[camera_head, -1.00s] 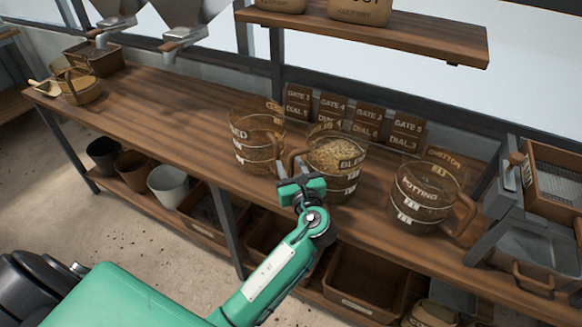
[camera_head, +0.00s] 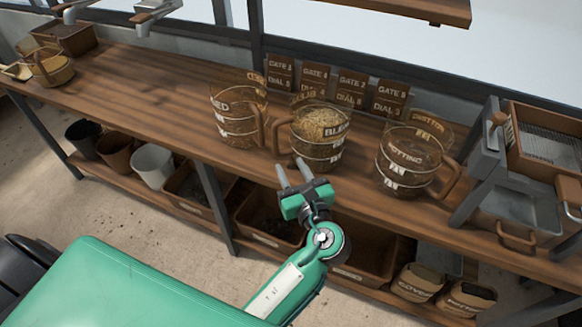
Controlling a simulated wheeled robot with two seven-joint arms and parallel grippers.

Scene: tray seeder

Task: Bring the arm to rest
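My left gripper (camera_head: 296,172) is in front of the workbench's front edge, with its two fingers apart and nothing between them. It is just below and in front of the blend jug (camera_head: 318,155), a clear jug holding a grainy tan mix, and is apart from its handle. The blend jug stands upright on the bench. My green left arm reaches up from the bottom of the view. My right gripper is not in view.
A seed jug (camera_head: 236,130) and a potting jug (camera_head: 408,166) stand on the wooden bench (camera_head: 165,95). Gate and dial cards (camera_head: 352,88) stand behind. A seeder with a tray (camera_head: 545,145) is at right. Pots (camera_head: 152,165) and bins (camera_head: 268,215) fill the lower shelf.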

